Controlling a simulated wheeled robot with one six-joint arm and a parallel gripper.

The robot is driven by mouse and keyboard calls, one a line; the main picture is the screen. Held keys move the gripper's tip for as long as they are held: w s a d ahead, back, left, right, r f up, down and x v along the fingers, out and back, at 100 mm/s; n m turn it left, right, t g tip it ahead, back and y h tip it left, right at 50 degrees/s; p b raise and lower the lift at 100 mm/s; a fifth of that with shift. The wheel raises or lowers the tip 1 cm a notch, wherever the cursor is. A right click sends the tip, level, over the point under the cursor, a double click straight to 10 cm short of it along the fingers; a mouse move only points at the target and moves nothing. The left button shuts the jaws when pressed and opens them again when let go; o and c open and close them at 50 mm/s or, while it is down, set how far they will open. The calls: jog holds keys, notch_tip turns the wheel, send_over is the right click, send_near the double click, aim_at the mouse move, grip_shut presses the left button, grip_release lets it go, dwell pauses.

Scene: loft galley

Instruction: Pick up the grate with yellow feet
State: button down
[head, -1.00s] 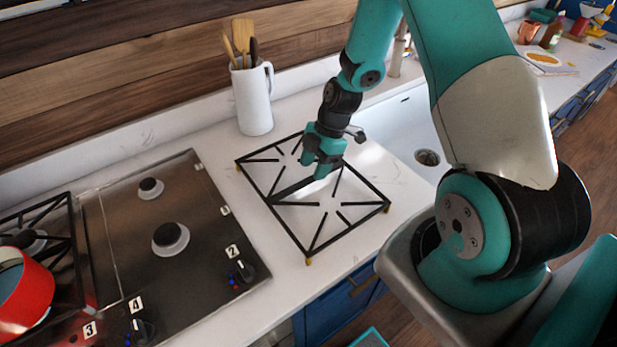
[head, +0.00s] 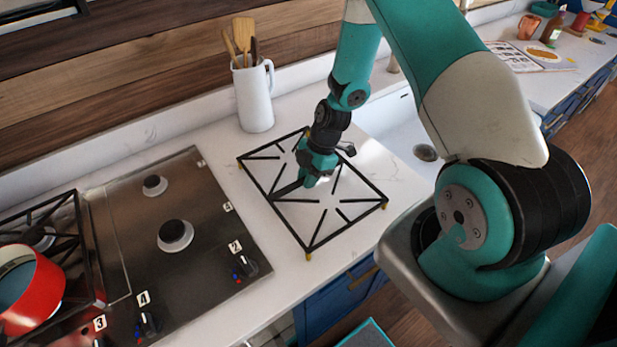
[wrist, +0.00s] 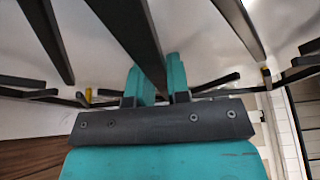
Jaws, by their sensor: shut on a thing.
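The grate with yellow feet (head: 348,227) is a black rectangular frame with inner bars, level over the white counter between the cooktop and the sink. Yellow feet show at its corners. My gripper (head: 309,180) is at the middle of the grate, shut on its central crossbar. In the wrist view the two teal fingers (wrist: 156,86) sit on either side of a dark bar of the grate (wrist: 130,35). I cannot tell whether the feet touch the counter. The gripped part of the bar is partly hidden by the fingers.
A cooktop (head: 205,235) with bare burners lies to the left, with a red pot (head: 38,300) on another grate (head: 83,235). A white jug of utensils (head: 254,98) stands behind. The sink (head: 395,125) is at the right. An open book (head: 515,57) lies farther right.

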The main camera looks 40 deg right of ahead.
jog(key=shift+r, duration=0.15)
notch_tip(320, 180, up, 20)
jog(key=b, duration=0.5)
dwell(1.0)
